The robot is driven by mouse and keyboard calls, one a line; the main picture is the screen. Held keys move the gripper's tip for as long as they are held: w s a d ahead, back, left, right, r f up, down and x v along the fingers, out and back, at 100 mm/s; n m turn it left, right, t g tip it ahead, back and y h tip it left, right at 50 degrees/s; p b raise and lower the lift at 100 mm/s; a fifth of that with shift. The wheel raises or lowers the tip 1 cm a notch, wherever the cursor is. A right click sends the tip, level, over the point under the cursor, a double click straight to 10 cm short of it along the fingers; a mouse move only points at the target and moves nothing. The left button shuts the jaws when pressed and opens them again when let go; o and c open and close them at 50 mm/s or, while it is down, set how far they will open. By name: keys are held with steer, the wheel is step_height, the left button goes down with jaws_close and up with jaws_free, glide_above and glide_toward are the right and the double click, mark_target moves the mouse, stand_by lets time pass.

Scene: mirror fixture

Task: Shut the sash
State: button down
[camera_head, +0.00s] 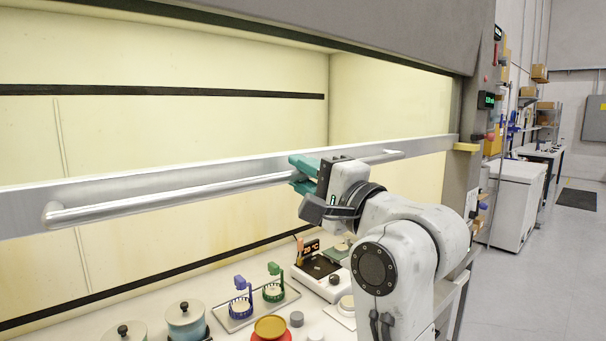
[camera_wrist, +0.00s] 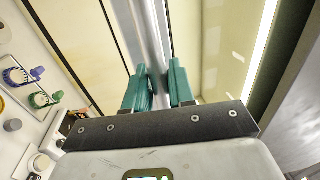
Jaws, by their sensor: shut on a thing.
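The sash of the fume hood shows as a grey metal bottom rail (camera_head: 20,212) crossing the opening, with clear space below it down to the worktop. A long silver bar handle (camera_head: 150,202) runs along the front of the rail. My gripper (camera_head: 303,175), with teal fingers, is shut on the handle right of its middle. In the wrist view the handle (camera_wrist: 152,40) passes between the two teal fingers of my gripper (camera_wrist: 159,80). The fingers hide the gripped part of the handle.
Below the sash, the worktop (camera_head: 225,335) holds lidded pots (camera_head: 186,322), a tray with blue and green holders (camera_head: 243,312) and a hot plate (camera_head: 320,275). A yellow block (camera_head: 466,147) sits at the rail's right end. Free floor (camera_head: 540,290) lies at right.

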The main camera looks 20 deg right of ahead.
steer(key=shift+f, duration=0.2)
step_height(320, 180, down, 49)
steer(key=b, duration=2.4)
steer(key=shift+f, duration=0.3)
steer(key=c, duration=1.2)
jaws_free()
steer(key=shift+c, duration=0.2)
steer(key=shift+o, duration=0.6)
steer(key=shift+s+r, duration=0.1)
steer(key=shift+r, duration=0.1)
steer(key=b+v, duration=0.1)
steer(key=v, duration=0.9)
steer(key=shift+s+f, duration=0.15)
steer(key=shift+s, duration=0.2)
steer(key=shift+d, duration=0.15)
